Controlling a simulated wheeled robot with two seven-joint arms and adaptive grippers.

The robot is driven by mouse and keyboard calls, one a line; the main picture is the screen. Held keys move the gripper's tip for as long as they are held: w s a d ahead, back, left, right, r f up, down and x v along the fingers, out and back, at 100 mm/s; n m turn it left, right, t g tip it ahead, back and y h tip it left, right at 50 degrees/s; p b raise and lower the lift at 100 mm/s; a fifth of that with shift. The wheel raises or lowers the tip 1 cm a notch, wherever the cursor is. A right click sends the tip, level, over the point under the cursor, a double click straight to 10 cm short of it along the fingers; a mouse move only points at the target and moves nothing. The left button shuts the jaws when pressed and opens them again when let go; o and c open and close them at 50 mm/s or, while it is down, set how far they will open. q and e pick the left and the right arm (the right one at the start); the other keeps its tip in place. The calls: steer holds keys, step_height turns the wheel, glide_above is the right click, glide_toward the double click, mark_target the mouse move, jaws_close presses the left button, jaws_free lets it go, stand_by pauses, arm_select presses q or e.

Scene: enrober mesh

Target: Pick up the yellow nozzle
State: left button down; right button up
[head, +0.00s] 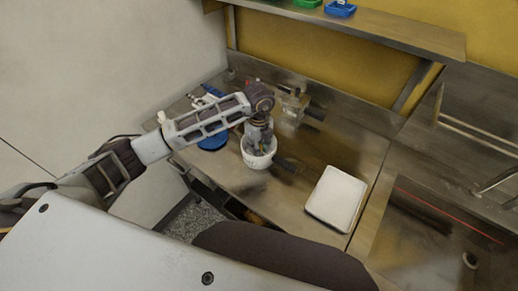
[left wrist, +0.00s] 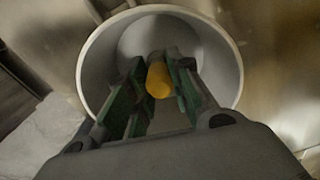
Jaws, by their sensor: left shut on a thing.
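The yellow nozzle (left wrist: 158,80) shows in the left wrist view, between the green-padded fingers of my left gripper (left wrist: 156,88). The gripper is shut on it. The nozzle is over or inside a round white tub (left wrist: 228,72); how far it is above the tub's floor I cannot tell. In the head view my left gripper (head: 259,140) points down into the white tub (head: 258,162), and its fingertips and the nozzle are hidden there. My right gripper is not in view.
A white tray (head: 337,198) lies to the right of the tub on the steel table (head: 300,170). A blue round item (head: 212,142) is to the left. A clear container (head: 294,103) stands behind. A shelf (head: 385,33) with a blue bin (head: 340,9) runs above.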

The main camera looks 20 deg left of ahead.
arm_select(q)
steer(key=shift+r+b, duration=0.7)
steer(key=shift+r, duration=4.35)
